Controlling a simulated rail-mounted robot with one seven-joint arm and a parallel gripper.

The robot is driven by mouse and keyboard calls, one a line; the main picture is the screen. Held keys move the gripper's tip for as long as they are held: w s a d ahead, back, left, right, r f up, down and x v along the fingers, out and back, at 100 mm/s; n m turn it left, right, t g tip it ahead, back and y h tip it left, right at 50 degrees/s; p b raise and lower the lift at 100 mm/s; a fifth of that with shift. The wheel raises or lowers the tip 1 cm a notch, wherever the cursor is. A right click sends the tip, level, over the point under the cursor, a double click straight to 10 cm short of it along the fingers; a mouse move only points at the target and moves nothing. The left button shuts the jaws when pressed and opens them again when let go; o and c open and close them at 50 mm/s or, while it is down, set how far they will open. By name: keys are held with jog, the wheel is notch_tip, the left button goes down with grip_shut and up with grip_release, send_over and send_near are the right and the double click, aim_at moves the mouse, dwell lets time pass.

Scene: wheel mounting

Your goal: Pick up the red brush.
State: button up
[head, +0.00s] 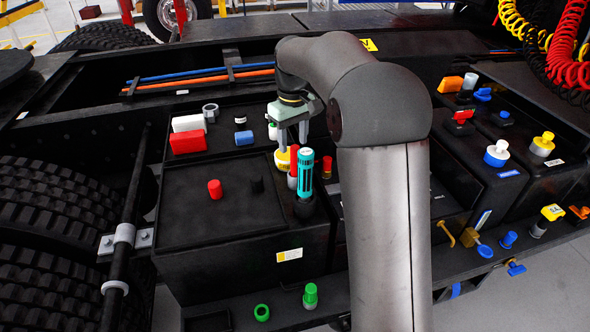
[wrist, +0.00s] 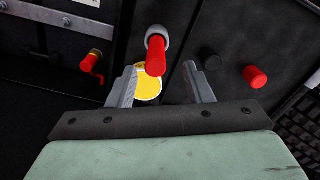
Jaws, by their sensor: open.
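A red upright cylinder (head: 292,167), which I take for the red brush by its colour, stands on the black box between a yellow-topped item and a teal cylinder. In the wrist view it is a red handle (wrist: 156,55) rising from a grey ring. Its bristles do not show. My gripper (head: 292,144) is open above it, pointing down. In the wrist view the gripper (wrist: 160,72) has its fingers apart, with the red handle between and beyond their tips. I cannot tell whether either finger touches it.
A teal cylinder (head: 304,174) stands close in front. A yellow-topped item (head: 282,160) is beside the red handle. Another red cylinder (head: 327,166) stands to the right. A red cap (head: 214,188) and a black cap (head: 257,185) lie left.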

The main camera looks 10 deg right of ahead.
aim_at(295, 147)
jog(key=f, duration=0.3)
jog(key=f+p, duration=0.1)
jog(key=f, duration=0.1)
jog(key=shift+d, duration=0.25)
grip_shut()
jog(key=shift+r, duration=0.1)
notch_tip(295, 147, up, 10)
jog(key=shift+f+b, duration=0.1)
jog(key=shift+b, duration=0.45)
